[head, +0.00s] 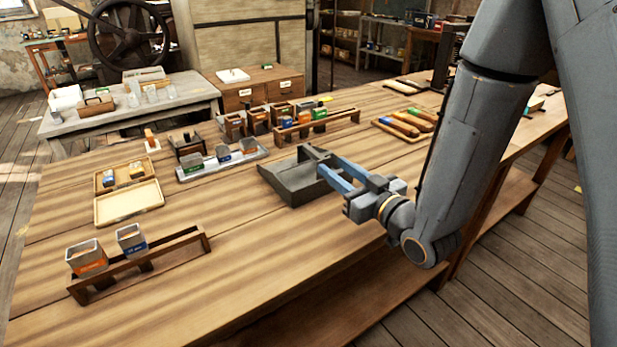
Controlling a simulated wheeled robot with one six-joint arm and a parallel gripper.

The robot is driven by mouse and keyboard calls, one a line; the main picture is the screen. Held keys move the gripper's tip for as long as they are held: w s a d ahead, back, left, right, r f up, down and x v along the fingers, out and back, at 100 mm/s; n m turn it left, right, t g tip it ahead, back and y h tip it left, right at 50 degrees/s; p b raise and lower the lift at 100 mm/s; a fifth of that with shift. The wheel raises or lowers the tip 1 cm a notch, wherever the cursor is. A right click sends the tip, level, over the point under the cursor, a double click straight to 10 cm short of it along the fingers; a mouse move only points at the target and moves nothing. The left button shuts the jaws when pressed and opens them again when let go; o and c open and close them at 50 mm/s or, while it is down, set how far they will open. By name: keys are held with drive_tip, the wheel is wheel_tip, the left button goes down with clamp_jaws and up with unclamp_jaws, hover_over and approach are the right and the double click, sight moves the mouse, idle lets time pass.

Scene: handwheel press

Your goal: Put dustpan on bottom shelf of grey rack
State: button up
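The dustpan (290,184) is dark grey and rests on the large wooden workbench, right of its middle, with its broad open side toward the lower left. My gripper (328,163) is at the dustpan's right rear side. Its two blue fingers are spaced apart and reach over the raised back part of the pan. The dustpan's handle is not clearly visible, and I cannot tell whether the fingers press on it. A rack with a greyish frame (362,33) stands far back; I cannot tell whether it is the grey rack of the task.
Left of the dustpan is a grey tray of small bins (222,161). Behind it are wooden holders with containers (318,123); an open shallow box (128,203) lies farther left. A rail with two bins (140,262) stands at front left. The bench's front middle is clear.

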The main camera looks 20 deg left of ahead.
sight(304, 145)
drive_tip(key=shift+a, duration=0.4)
drive_tip(key=p+x, duration=0.1)
drive_tip(key=x, duration=0.4)
drive_tip(key=p+x, duration=0.1)
drive_tip(key=x, duration=0.5)
drive_tip(key=shift+w+a+r, duration=0.15)
drive_tip(key=shift+a+r, duration=0.05)
drive_tip(key=shift+r, duration=0.05)
clamp_jaws()
